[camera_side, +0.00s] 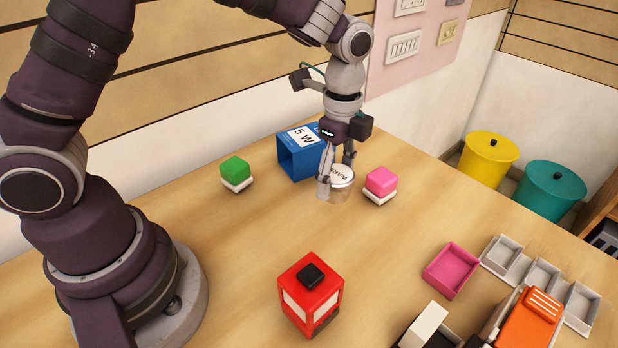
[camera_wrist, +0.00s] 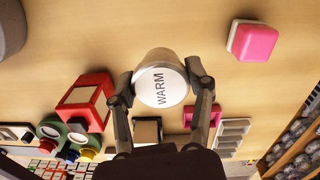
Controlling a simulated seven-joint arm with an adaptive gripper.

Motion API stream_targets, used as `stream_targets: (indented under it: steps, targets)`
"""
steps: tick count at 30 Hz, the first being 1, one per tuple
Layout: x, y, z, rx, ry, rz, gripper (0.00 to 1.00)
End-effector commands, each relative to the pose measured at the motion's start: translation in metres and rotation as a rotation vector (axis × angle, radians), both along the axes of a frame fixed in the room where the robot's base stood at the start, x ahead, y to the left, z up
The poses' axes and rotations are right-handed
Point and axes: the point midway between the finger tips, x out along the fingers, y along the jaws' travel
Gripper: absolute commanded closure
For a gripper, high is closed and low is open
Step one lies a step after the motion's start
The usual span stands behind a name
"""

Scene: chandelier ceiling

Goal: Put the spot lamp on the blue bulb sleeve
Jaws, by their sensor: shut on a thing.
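The spot lamp (camera_side: 341,187) is a silvery, cup-like round piece with a white top marked "WARM". It also shows in the wrist view (camera_wrist: 160,87), upper middle. My gripper (camera_side: 338,172) is shut on it from above, with one finger on each side, as the wrist view also shows (camera_wrist: 160,92). The lamp is at or just above the table; I cannot tell if it touches. The blue bulb sleeve (camera_side: 289,162) is a box marked "5 W" with an open side, just left of and behind the lamp. My gripper partly hides its right side. The wrist view does not show the sleeve.
A pink-and-white block (camera_side: 381,182) stands close right of the lamp; a green-and-white block (camera_side: 235,172) is left of the sleeve. A red lantern-like box (camera_side: 311,291) stands nearer the front. A magenta tray (camera_side: 451,270) and grey trays (camera_side: 505,258) are at right. The table's middle is clear.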

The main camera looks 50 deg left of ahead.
Motion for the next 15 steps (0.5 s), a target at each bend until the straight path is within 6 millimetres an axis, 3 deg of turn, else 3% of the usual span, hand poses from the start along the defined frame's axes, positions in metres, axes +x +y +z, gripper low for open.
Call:
stream_targets:
  steps: [5,11,15]
  targets:
    - [-0.006,0.013,0.023,-0.001,-0.002,0.132,0.86]
    - [-0.040,0.058,0.040,-0.003,-0.002,0.666,0.86]
    - [-0.075,0.085,0.046,-0.003,-0.002,1.105,0.86]
